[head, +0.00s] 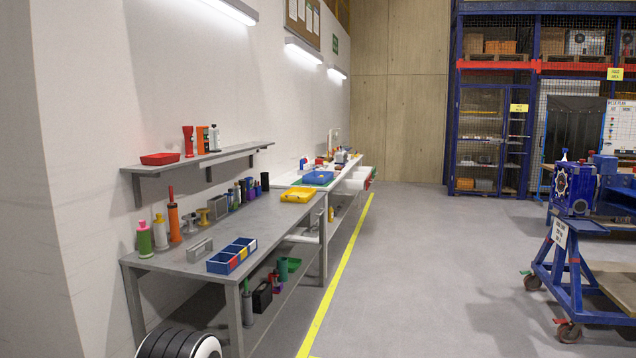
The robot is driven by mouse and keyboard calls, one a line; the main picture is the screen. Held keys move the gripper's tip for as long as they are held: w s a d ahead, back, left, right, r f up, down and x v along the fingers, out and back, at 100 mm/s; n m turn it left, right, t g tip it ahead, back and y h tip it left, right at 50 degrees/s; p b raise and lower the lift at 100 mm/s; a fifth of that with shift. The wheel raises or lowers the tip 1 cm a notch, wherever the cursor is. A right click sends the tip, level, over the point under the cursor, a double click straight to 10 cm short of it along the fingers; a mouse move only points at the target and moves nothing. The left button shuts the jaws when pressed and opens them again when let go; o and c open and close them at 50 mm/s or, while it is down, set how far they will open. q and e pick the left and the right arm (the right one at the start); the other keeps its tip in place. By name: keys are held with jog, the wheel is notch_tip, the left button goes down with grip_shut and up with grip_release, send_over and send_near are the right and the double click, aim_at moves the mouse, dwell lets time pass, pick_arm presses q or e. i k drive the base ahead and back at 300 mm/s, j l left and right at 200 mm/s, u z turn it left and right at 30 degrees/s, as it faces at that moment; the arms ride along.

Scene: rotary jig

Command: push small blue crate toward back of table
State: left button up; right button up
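A small blue crate (222,267) with compartments sits near the front edge of the near grey workbench (190,268). Red, yellow and blue patches show on its side facing the aisle. A second blue container, a shallow tray (318,178), lies on the farther white table. A yellow tray (297,195) sits at the far end of the near bench. Neither of my grippers shows in the head view, and nothing is seen touching the crate.
A grey metal holder (200,250) stands just behind the crate. Bottles, including a green one (144,240), and other items line the wall side. A shelf (195,160) hangs above. The floor right of the yellow line (340,275) is open up to a blue cart (566,285).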

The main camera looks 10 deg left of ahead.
aim_at(312, 178)
jog(key=i+l+u, duration=0.1)
jog(key=i, duration=6.45)
